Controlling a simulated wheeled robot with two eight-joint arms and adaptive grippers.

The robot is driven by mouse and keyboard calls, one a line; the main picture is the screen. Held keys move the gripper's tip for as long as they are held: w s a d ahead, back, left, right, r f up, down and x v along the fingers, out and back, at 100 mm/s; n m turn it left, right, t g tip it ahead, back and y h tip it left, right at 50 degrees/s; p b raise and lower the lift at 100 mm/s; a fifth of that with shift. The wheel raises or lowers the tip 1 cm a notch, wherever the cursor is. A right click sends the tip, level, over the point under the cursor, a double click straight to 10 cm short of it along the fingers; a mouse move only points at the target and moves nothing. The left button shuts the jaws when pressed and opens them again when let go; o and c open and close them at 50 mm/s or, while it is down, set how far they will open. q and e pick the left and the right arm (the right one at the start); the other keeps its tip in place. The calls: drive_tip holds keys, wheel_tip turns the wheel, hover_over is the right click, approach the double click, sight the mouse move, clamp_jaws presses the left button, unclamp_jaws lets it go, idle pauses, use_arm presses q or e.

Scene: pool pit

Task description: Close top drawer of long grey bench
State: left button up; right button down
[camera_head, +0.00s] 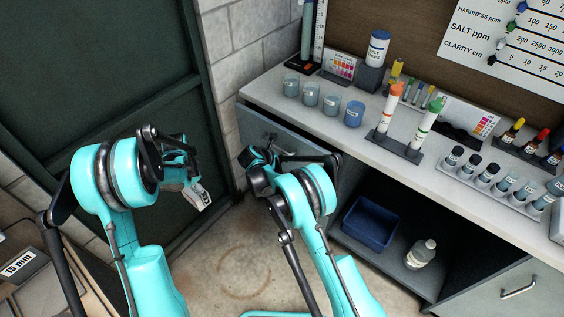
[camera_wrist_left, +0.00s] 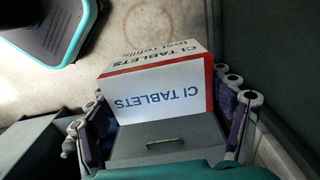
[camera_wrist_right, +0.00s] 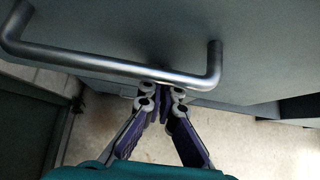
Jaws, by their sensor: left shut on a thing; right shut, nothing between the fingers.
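The long grey bench (camera_head: 400,165) stands at the right in the head view. Its top drawer (camera_head: 258,124) is at the bench's left end, with a dark gap under the worktop, so it looks partly pulled out. The drawer's metal bar handle (camera_wrist_right: 110,62) shows large in the right wrist view. My right gripper (camera_wrist_right: 160,95) is shut and empty, its tips right by the handle; I cannot tell whether they touch. It also shows in the head view (camera_head: 270,158), close to the drawer front. My left gripper (camera_wrist_left: 162,115) is shut on a white and red tablet box (camera_wrist_left: 155,85), left of the bench.
Beakers (camera_head: 311,95), bottles and test racks crowd the worktop. A dark green door (camera_head: 100,80) stands at the left. Floor between door and bench is clear.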

use_arm(q)
drive_tip(key=shift+f+b, duration=0.45)
drive_tip(key=shift+f, duration=0.1)
use_arm(e)
drive_tip(key=w+d, duration=0.4)
drive_tip(key=w, duration=0.2)
drive_tip(key=shift+d, duration=0.2)
drive_tip(key=shift+r, duration=0.1)
